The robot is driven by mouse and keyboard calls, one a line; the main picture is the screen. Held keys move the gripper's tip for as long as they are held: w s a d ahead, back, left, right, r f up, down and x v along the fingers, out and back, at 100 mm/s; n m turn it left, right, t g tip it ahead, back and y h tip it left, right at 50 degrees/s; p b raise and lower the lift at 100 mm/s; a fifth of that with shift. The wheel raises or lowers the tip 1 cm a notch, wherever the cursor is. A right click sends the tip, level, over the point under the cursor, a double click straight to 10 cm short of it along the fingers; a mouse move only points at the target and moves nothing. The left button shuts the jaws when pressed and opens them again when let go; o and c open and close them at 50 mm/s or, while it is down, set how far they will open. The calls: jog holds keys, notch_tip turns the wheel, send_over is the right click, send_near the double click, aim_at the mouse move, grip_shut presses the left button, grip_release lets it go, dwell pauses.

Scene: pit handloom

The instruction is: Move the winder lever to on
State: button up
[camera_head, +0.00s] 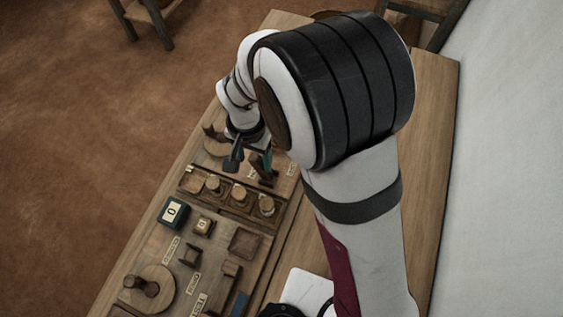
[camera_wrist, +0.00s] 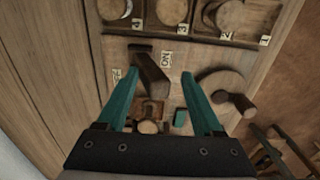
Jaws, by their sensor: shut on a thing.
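The winder lever (camera_wrist: 151,70) is a dark brown wooden bar on the wooden board. In the wrist view it stands between my gripper's two teal fingers (camera_wrist: 158,78), with its near end tilted toward me. An ON label (camera_wrist: 166,59) lies just right of it and an OFF label (camera_wrist: 116,76) to its left. The lever is nearer the ON label. My gripper (camera_head: 252,161) is shut on the lever, though the finger contact is hard to make out. In the head view the lever (camera_head: 262,172) is partly hidden by my fingers.
A tray with numbered compartments and round wooden pieces (camera_head: 238,196) is beside the lever. A round wooden crank (camera_wrist: 222,87) is to the right in the wrist view. A box marked 0 (camera_head: 172,212) and another crank (camera_head: 147,287) lie nearer the front.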

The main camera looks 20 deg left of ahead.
notch_tip(320, 180, up, 6)
jog(key=shift+r, duration=0.25)
dwell(0.5)
jog(key=d+r+m, duration=0.2)
jog(key=d+r, duration=0.4)
jog(key=d, duration=0.6)
jog(key=s+d+r+m+y, duration=0.1)
jog(key=s+d+r+m, duration=0.1)
jog(key=s+d, duration=0.9)
jog(key=shift+s+d+m+y, duration=0.4)
jog(key=shift+d+m, duration=0.25)
jog(key=shift+m, duration=0.15)
